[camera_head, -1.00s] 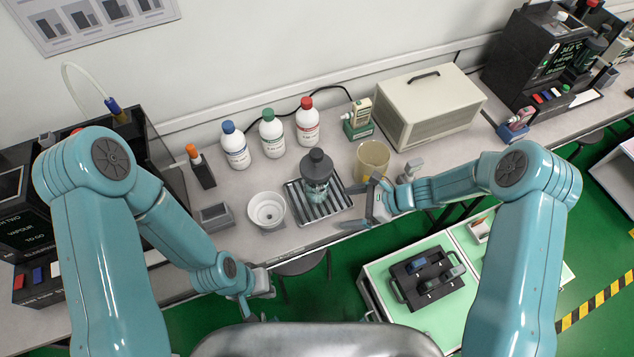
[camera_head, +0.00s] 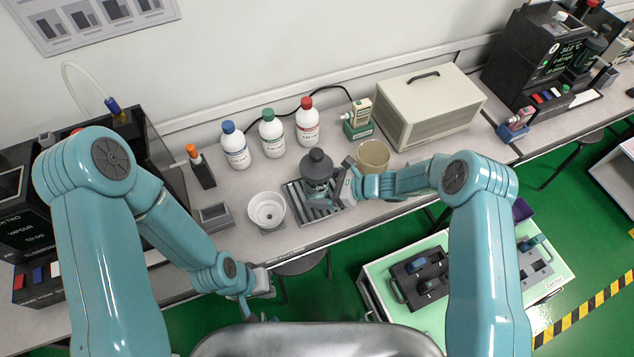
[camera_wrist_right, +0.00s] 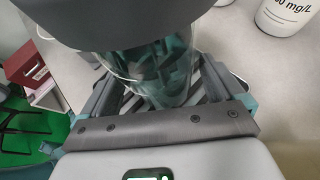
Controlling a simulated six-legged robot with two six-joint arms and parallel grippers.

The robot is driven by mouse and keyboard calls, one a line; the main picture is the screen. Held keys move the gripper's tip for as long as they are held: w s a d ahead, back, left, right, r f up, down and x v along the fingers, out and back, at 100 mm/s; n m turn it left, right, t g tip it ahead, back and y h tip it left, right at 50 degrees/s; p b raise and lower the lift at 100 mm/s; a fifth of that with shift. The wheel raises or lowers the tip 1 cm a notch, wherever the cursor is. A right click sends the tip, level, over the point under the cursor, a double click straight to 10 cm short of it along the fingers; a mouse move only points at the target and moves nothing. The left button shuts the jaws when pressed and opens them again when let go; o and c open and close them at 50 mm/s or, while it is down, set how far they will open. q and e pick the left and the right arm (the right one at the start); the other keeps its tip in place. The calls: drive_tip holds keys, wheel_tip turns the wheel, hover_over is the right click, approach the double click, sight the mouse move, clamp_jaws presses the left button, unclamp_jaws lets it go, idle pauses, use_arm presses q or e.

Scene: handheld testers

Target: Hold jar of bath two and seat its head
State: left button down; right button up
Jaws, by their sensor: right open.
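A clear glass jar (camera_head: 318,186) with a dark grey head (camera_head: 316,163) on top stands on a striped rack (camera_head: 298,206). In the right wrist view the jar (camera_wrist_right: 160,78) shows teal reflections, and the head (camera_wrist_right: 120,22) fills the upper left, close to the camera. I cannot tell whether the head sits fully down. My right gripper (camera_head: 332,190) is open at the jar's right front side, with its fingers (camera_wrist_right: 165,88) to either side of the glass. Contact is not clear. My left gripper (camera_head: 262,284) hangs low in front of the bench edge, away from the jar; its jaws are unclear.
A white bowl (camera_head: 266,211) stands left of the rack. Capped bottles (camera_head: 270,137) line the back. A beige beaker (camera_head: 373,155) stands close behind my right wrist, near a beige box (camera_head: 428,105). A green-topped cart (camera_head: 430,325) stands below right.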

drive_tip(key=shift+w+a+f, duration=0.1)
drive_tip(key=shift+a+f, duration=0.05)
drive_tip(key=shift+a, duration=0.15)
drive_tip(key=shift+c, duration=0.3)
drive_tip(key=c, duration=0.6)
